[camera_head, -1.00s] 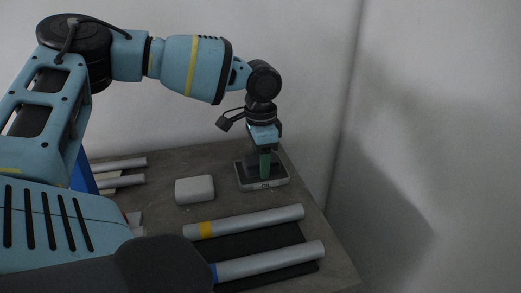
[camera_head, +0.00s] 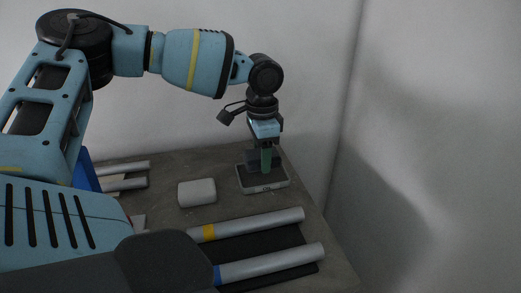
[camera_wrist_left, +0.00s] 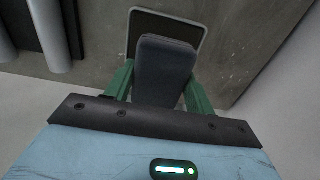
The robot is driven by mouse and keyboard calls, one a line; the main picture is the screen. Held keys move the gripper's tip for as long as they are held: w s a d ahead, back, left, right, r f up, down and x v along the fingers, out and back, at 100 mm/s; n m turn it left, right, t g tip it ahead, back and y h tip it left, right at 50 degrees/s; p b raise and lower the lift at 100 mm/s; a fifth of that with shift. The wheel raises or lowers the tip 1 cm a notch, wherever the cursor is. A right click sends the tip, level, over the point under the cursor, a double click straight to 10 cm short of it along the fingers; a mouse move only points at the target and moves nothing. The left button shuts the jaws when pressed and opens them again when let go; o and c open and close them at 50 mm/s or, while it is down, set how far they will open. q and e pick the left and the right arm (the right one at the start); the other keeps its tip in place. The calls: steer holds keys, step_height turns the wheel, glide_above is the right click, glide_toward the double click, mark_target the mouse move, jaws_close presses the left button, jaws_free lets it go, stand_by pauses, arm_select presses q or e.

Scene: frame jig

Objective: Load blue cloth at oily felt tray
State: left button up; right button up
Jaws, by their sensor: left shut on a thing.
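The oily felt tray (camera_head: 268,188) is a small, light-rimmed rectangle with a dark pad, at the back right of the table. It also shows in the left wrist view (camera_wrist_left: 205,32), partly covered. My left gripper (camera_head: 264,168) points down over it with green fingers. It is shut on a dark slate-blue block-like piece, the blue cloth (camera_wrist_left: 165,68), which fills the space between the fingers in the left wrist view. The cloth (camera_head: 252,158) is above the pad in the head view; whether it touches the pad cannot be told. My right gripper is not in view.
A whitish rounded block (camera_head: 197,193) lies left of the tray. Two grey tubes, one with a yellow band (camera_head: 250,224) and one with a blue band (camera_head: 270,264), lie in front over a dark mat. More tubes (camera_head: 122,167) lie at left. The wall is close behind.

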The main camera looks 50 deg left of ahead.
arm_select(q)
steer(key=shift+r+p, duration=0.95)
steer(key=shift+r, duration=1.3)
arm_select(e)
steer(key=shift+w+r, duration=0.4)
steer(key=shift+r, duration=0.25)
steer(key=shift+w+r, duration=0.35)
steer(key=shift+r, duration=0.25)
arm_select(q)
steer(key=shift+f, duration=0.1)
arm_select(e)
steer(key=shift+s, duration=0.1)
